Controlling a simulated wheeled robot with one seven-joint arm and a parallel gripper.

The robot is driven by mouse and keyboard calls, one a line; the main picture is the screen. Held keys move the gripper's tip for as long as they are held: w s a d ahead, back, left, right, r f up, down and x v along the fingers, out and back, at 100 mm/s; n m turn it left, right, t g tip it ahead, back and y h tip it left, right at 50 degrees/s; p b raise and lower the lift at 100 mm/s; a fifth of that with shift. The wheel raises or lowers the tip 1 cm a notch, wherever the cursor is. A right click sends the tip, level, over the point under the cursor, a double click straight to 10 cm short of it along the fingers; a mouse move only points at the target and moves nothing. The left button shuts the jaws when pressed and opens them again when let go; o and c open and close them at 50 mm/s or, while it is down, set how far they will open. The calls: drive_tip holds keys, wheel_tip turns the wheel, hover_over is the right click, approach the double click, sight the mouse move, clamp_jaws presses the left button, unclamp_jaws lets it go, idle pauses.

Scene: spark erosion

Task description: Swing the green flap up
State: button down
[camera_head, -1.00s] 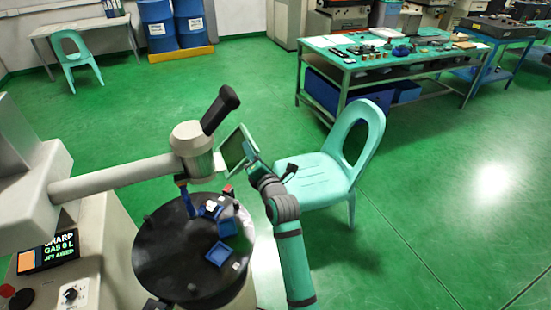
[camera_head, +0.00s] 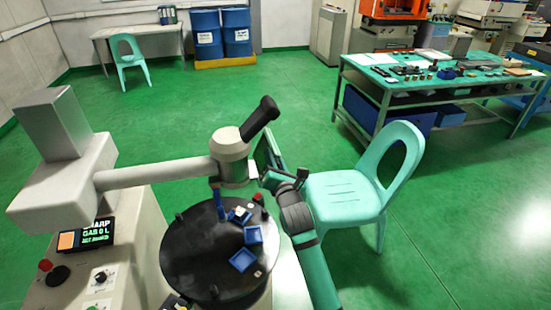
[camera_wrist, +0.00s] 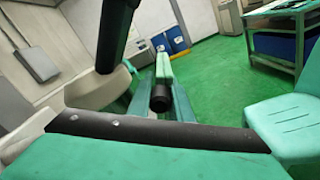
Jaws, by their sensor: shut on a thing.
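The green flap (camera_head: 266,158) stands beside the head of the grey machine (camera_head: 230,150), right of its black handle. It shows as a narrow, steep, dark-faced panel. My gripper (camera_head: 274,172) is at the flap's lower right side, at the end of my teal arm. In the wrist view, my gripper (camera_wrist: 160,104) has its fingers on both sides of a dark round knob, which ends a narrow green strip (camera_wrist: 164,66), apparently the flap seen edge-on. My gripper is shut on it. The exact contact and the flap's hinge are hidden.
Below the head is a black round table (camera_head: 205,265) with small blue trays (camera_head: 242,260). A teal chair (camera_head: 350,200) stands close to the right of my arm. A workbench (camera_head: 430,85) with parts is farther back. Open green floor lies behind the machine.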

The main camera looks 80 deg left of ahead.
drive_tip(key=shift+s+f, duration=0.15)
drive_tip(key=c, duration=1.6)
unclamp_jaws()
drive_tip(key=shift+d, duration=0.1)
drive_tip(key=shift+w+d, duration=0.25)
drive_tip(key=shift+d, duration=0.35)
drive_tip(key=d, duration=0.9)
drive_tip(key=shift+d, duration=0.15)
